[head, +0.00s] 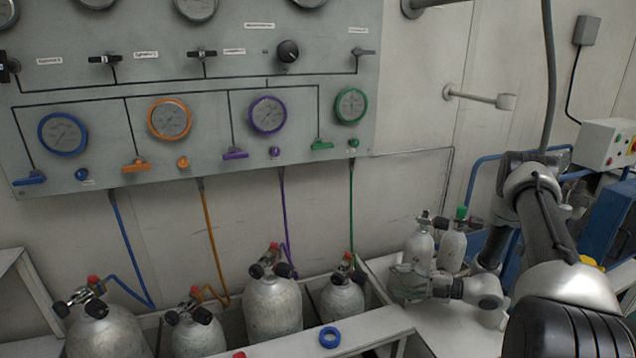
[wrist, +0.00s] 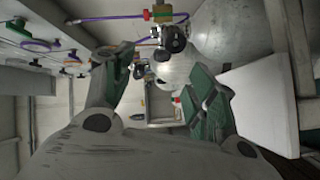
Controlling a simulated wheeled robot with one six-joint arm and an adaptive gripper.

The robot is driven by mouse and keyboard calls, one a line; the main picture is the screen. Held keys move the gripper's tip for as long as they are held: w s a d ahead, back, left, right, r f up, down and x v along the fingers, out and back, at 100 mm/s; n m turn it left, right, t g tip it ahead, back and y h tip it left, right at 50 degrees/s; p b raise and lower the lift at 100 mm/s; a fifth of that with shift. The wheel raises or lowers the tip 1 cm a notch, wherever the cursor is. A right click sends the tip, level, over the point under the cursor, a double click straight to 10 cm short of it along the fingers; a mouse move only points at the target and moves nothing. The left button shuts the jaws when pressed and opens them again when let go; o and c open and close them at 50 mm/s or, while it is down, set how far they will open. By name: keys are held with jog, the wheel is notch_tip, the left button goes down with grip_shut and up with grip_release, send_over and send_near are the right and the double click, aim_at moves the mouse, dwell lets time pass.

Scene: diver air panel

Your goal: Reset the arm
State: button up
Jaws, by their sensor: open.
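My arm (head: 540,215) comes in from the right in the head view and bends down toward the bench. My gripper (head: 398,282) points left, just in front of two small grey cylinders (head: 421,250) and to the right of the cylinder with the green hose (head: 343,300). In the wrist view my gripper (wrist: 158,78) has its two green-padded fingers spread apart. Nothing is held between them. A grey cylinder with a black valve knob (wrist: 178,66) shows beyond the gap; I cannot tell whether a finger touches anything.
A wall panel (head: 225,125) carries gauges and coloured levers. Several cylinders with hoses stand in a rack (head: 385,328) below it. A blue ring (head: 329,337) lies on the rack's front rail. A white control box (head: 606,143) and blue pipework stand at right.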

jog(key=s+a+r+n+g+h, duration=0.1)
jog(key=s+r+n+g+h, duration=0.3)
jog(key=r+n, duration=0.8)
jog(key=s+a+r+n+g+h, duration=0.2)
jog(key=s+r+n+g, duration=0.2)
jog(key=s+r+n, duration=0.55)
jog(key=s+d+r+n+t+h, duration=0.3)
jog(key=s+d+r+n+h, duration=0.1)
jog(key=s+r+n, duration=0.3)
jog(key=s+d+r+n+t+h, duration=0.2)
jog(key=s+d+r+n+h, duration=0.2)
jog(key=r+n, duration=0.8)
jog(key=shift+s+n+t+h, duration=0.4)
jog(key=shift+s+n+h, duration=0.7)
jog(key=shift+s+n, duration=1.05)
jog(key=shift+s+d, duration=0.1)
jog(key=shift+s, duration=0.05)
